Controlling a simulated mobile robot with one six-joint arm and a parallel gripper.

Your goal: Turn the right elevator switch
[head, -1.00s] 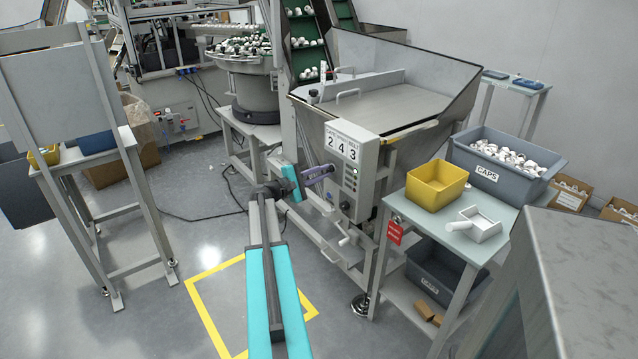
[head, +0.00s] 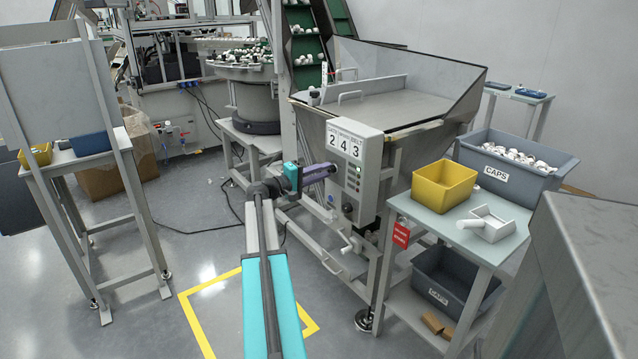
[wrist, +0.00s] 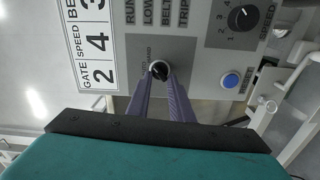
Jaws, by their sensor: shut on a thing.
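The elevator switch is a small black rotary knob (wrist: 160,71) on a grey plate of the control panel. In the wrist view it sits between the tips of my gripper's two purple fingers (wrist: 162,82). My gripper is shut on it, one finger on each side. The print beside the knob is partly legible, and its exact setting cannot be told. In the head view my gripper (head: 331,170) reaches the left part of the control box (head: 368,178) from the left. The fingers hide the knob there.
A dial marked SPEED (wrist: 242,18) and a blue RESET button (wrist: 231,81) are on the same panel. The hopper (head: 400,105) stands behind the box.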

